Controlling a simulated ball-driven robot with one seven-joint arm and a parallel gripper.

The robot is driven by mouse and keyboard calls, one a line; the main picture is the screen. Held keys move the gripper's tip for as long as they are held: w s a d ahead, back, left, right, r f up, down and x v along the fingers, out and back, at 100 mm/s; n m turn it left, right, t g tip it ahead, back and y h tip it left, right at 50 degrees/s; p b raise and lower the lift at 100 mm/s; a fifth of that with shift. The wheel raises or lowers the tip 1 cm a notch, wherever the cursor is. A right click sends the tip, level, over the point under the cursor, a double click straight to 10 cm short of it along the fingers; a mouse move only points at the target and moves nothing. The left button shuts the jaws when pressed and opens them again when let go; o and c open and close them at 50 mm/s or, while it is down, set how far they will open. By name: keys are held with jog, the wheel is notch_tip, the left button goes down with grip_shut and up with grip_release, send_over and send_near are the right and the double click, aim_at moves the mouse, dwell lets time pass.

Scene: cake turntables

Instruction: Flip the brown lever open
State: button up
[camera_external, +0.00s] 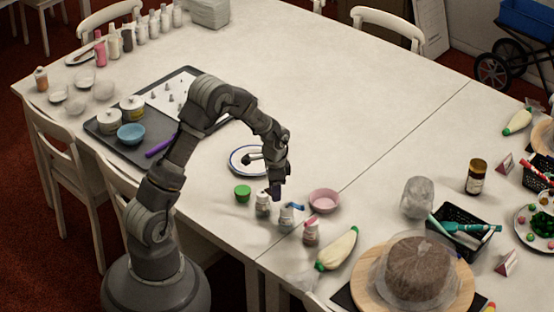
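I cannot make out a brown lever in this view. Several small white bottles stand in a row near the table's front edge. The left bottle (262,207) stands just below and left of my gripper (277,190). The middle bottle (286,217) has a blue lever-like top (296,207). The right bottle (311,234) has a reddish top. My gripper points down over the row, close to the left bottle. A dark purple part shows at its tip; I cannot tell whether it is a finger or a thing. Contact and finger opening are too small to tell.
A green-lidded jar (243,193) stands left of the bottles, and a pink bowl (324,201) right of them. A white plate (247,162) lies behind my gripper. A piping bag (337,249) and a cake (417,268) sit to the right. The table's back middle is clear.

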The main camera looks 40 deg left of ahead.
grip_shut()
jog(key=shift+w+r+n+p, duration=0.3)
jog(key=shift+w+n+p, duration=0.05)
jog(key=shift+n+p, duration=0.6)
jog(key=shift+w+f+n+p, duration=0.25)
jog(key=shift+w+n+p, duration=0.1)
jog(key=shift+n, duration=0.5)
grip_release()
jog(key=shift+r, duration=0.1)
notch_tip(320, 180, up, 8)
jog(key=p, duration=0.2)
jog(key=shift+f+p, duration=0.2)
jog(key=shift+p, duration=0.2)
